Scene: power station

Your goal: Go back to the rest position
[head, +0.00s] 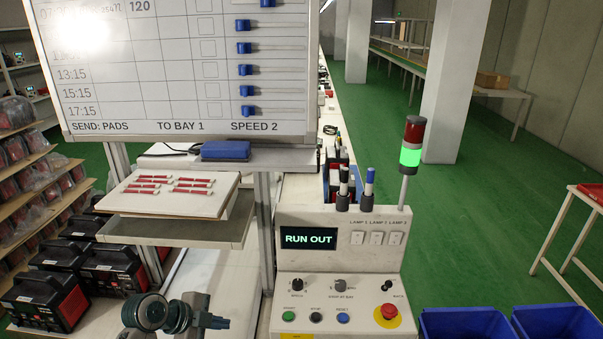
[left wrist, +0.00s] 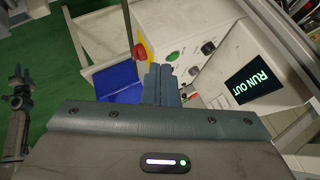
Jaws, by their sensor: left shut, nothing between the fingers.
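My left gripper (head: 213,322) shows at the bottom of the head view, left of the control console and in front of the shelf post. In the left wrist view its two grey fingers (left wrist: 162,84) are together with nothing between them. Behind the fingers in that view are the console's buttons and knobs. The console (head: 350,268) has a screen reading RUN OUT (head: 308,239), a red stop button (head: 388,313) and a row of coloured buttons.
A whiteboard (head: 180,95) stands above a tray of red-and-white parts (head: 150,205). Black power units (head: 45,300) stand at the left. Blue bins (head: 465,322) are at the bottom right. A lamp tower (head: 411,150) glows green. Green floor (head: 470,220) is open at the right.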

